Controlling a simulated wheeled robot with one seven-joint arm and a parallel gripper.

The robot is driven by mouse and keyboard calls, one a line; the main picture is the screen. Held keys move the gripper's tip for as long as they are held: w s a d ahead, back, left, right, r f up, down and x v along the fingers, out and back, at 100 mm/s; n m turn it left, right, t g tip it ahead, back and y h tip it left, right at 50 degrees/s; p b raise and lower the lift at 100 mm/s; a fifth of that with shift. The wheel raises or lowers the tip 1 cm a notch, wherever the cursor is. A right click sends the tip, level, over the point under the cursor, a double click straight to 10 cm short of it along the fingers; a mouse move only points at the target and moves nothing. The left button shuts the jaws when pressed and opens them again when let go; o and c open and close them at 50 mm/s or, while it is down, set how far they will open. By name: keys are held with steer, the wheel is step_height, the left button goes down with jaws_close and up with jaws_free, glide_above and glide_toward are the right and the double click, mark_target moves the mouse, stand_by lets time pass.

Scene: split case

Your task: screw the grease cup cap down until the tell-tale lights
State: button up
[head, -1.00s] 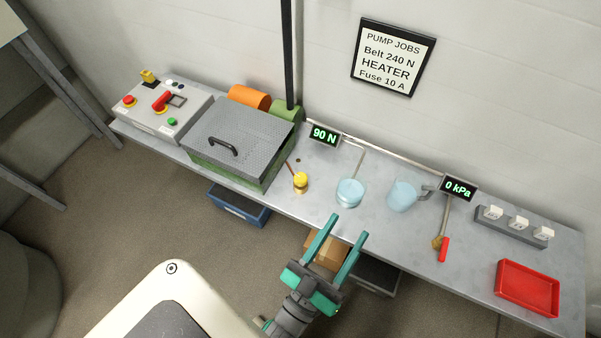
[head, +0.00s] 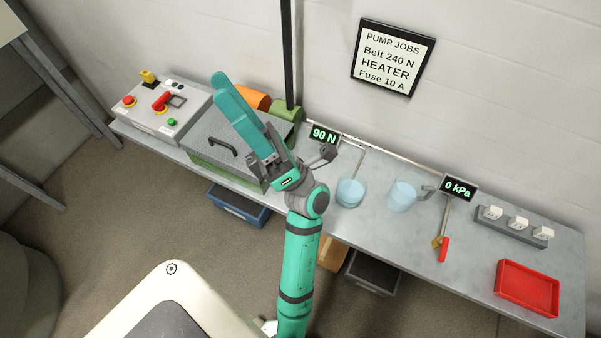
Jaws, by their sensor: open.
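The grease cup with its yellow cap, seen a second ago on the bench just right of the green case, is hidden behind my wrist. My gripper (head: 228,88) is raised, with its teal fingers pointing up and left in the picture, across the grey chequered lid (head: 203,126) of the case. The fingers are seen side-on and overlap. They are open, and nothing shows between them. The gripper looks well above the bench and apart from the cup's spot. I cannot tell which lamp is the tell-tale.
On the bench (head: 390,236) stand a control box (head: 150,122), a glass bowl (head: 350,193), a clear jug (head: 401,197), a red-handled lever (head: 443,249), a socket strip (head: 515,228) and a red tray (head: 527,289). Displays read 90 N (head: 323,135) and 0 kPa (head: 458,187).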

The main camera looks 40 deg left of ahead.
steer(key=s+a+n+g+h, duration=0.5)
steer(key=n+g+h, duration=0.35)
steer(key=n, duration=0.25)
steer(key=s+a+f+n+t+h, duration=0.4)
steer(key=s+a+f+n+h, duration=0.15)
steer(key=f+h, duration=0.4)
steer(key=w+d+f+n+t+h, duration=0.2)
steer(key=w+f+t+h, duration=0.15)
steer(key=w+f, duration=0.35)
steer(key=w+d+f+n+t+h, duration=0.25)
steer(key=w+f+t, duration=0.25)
steer(key=f, duration=0.3)
steer(key=w+d+f+t+h, duration=0.1)
steer(key=w+d+t+h, duration=0.1)
steer(key=w+d, duration=0.3)
steer(key=w+d+f+t+h, duration=0.1)
steer(key=w+d+t+h, duration=0.2)
steer(key=w, duration=0.4)
step_height(320, 180, down, 11)
steer(key=shift+a+r, duration=0.1)
steer(key=shift+a, duration=0.05)
